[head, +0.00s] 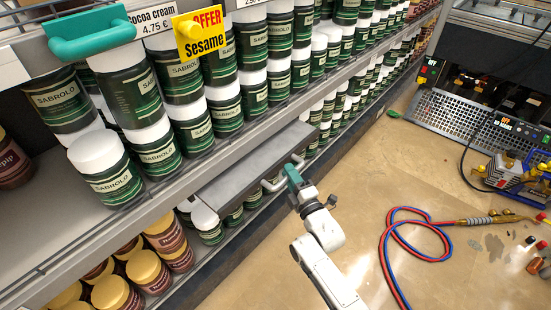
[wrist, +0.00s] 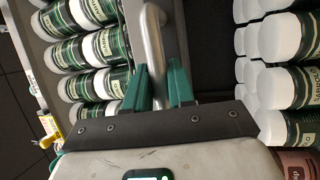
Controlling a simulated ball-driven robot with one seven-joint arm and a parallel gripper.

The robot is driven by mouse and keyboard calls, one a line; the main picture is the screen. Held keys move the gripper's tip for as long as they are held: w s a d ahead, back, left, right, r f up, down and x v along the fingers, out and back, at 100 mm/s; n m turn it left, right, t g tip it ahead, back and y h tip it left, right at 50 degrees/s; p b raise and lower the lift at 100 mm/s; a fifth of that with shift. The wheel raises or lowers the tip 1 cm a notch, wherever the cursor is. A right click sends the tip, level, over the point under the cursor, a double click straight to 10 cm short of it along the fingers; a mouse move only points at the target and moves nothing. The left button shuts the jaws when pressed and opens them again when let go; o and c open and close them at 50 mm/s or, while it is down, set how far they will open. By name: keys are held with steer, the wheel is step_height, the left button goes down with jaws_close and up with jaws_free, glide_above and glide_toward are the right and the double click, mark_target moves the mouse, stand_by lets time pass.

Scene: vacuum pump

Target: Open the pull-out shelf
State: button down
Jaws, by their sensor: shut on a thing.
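The pull-out shelf (head: 240,172) is a plain grey slab with a bar handle (head: 272,186) on its front, low between rows of jars in the head view. My gripper (head: 291,174), with green fingers, is at the handle. In the wrist view, the silver handle (wrist: 152,42) runs down between the two green fingers (wrist: 162,85), and my gripper is shut on it. The fingers hide the handle's lower part there. The top of the shelf looks bare in the head view.
Green-labelled jars (head: 108,178) fill the racks above and beside the shelf. Brown jars with gold lids (head: 118,292) stand lower left. Red and blue hoses (head: 388,240) lie on the floor at right, near equipment (head: 470,115). The floor close to the rack is open.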

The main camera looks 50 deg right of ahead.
steer(key=s+p, duration=0.2)
steer(key=s, duration=0.8)
steer(key=shift+s+d, duration=0.2)
steer(key=shift+s, duration=0.15)
steer(key=c, duration=1.1)
jaws_free()
steer(key=shift+o, duration=0.2)
steer(key=p+v, duration=0.2)
steer(key=v, duration=0.8)
steer(key=shift+s+f, duration=0.2)
steer(key=shift+s, duration=0.15)
steer(key=shift+w+a, duration=0.1)
